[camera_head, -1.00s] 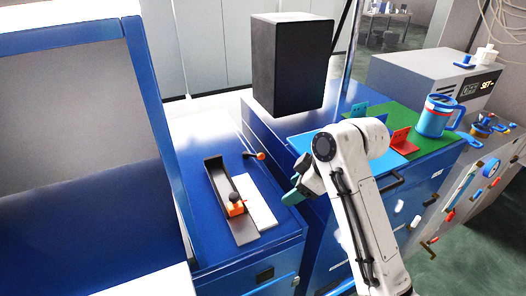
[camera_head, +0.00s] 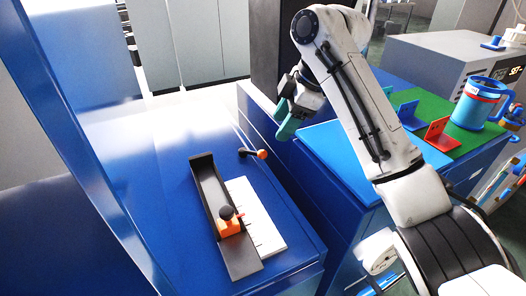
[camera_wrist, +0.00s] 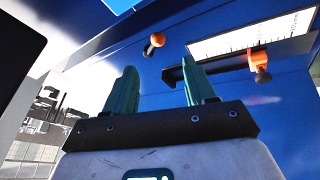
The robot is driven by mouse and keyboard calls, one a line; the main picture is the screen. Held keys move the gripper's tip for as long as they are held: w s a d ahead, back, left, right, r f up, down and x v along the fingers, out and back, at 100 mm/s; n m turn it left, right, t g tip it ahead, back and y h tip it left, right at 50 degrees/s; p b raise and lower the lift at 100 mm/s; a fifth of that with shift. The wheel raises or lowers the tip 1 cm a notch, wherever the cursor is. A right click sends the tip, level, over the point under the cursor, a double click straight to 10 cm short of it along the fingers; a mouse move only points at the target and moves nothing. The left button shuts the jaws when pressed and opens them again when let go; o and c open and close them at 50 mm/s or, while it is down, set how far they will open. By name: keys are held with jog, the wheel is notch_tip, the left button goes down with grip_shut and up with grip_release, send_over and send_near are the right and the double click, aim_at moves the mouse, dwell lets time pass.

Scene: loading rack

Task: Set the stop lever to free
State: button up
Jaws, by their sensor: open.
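A short lever with an orange ball tip (camera_head: 262,154) stands on the blue cabinet top, beside the upper end of a black channel. I take it to be the stop lever; no label for its positions is readable. Its ball also shows in the wrist view (camera_wrist: 157,39), above and between my fingertips. My gripper (camera_head: 288,126), with teal fingers, is above and to the right of the lever in the head view. In the wrist view my gripper (camera_wrist: 161,80) is open and empty, apart from the lever.
The black channel (camera_head: 208,186) holds an orange block (camera_head: 230,228) with a black knob, beside a white scale plate (camera_head: 262,222). A blue frame post (camera_head: 75,130) rises at left. At right, a blue mug (camera_head: 478,102) and brackets stand on a green mat (camera_head: 452,142).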

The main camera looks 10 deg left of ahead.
aim_at(264, 151)
jog(key=p+x, duration=0.1)
jog(key=x, duration=1)
jog(key=shift+w+p, duration=0.2)
jog(key=shift+p, duration=0.15)
jog(key=shift+c, duration=0.3)
grip_shut()
